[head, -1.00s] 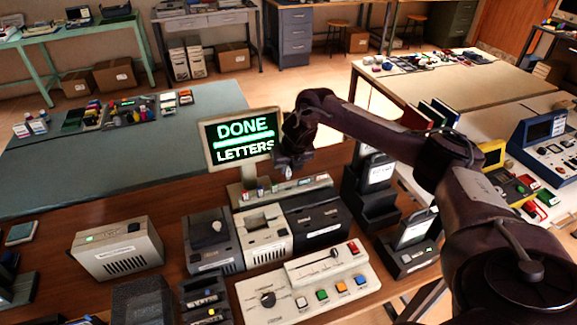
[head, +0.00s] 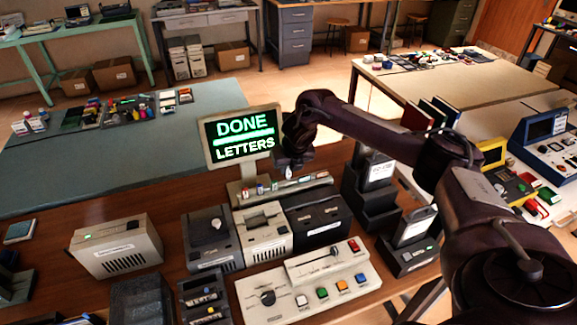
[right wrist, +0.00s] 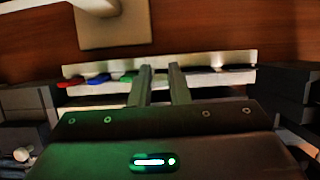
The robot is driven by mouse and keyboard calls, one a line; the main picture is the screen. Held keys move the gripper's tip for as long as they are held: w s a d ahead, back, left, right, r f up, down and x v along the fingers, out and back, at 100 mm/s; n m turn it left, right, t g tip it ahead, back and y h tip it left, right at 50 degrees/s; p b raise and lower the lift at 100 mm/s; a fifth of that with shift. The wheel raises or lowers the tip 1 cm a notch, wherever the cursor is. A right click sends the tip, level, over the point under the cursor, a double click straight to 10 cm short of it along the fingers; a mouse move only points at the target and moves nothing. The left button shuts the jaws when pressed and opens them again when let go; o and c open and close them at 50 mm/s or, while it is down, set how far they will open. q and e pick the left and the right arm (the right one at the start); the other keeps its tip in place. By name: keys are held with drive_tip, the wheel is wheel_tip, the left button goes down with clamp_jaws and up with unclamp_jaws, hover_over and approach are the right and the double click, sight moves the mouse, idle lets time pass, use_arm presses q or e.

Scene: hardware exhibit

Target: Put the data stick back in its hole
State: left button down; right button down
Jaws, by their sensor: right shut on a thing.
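My right gripper (head: 291,170) hangs over the back of the brown bench, above a pale narrow rack (head: 252,199). Small coloured sticks stand in the rack. In the right wrist view the gripper (right wrist: 162,84) points at the rack (right wrist: 225,87), with its fingers close together. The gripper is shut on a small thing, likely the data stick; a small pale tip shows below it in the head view. Its colour and any hole beneath are hidden. In the right wrist view, red (right wrist: 68,84), blue (right wrist: 97,79) and green (right wrist: 128,77) sticks sit left of the fingers. My left gripper is out of view.
A screen (head: 205,157) reading "DONE LETTERS" stands just behind the rack. Grey, white and black devices (head: 315,225) stand in front of it. Black stepped holders (head: 368,205) are to the right. A control panel (head: 290,300) lies nearer.

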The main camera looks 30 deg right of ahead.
sight(289, 175)
drive_tip(key=shift+f+b, duration=1.5)
drive_tip(key=shift+f, duration=0.75)
drive_tip(key=c, duration=1.3)
unclamp_jaws()
drive_tip(key=shift+r, duration=0.1)
wheel_tip(289, 175, up, 8)
drive_tip(key=p, duration=0.6)
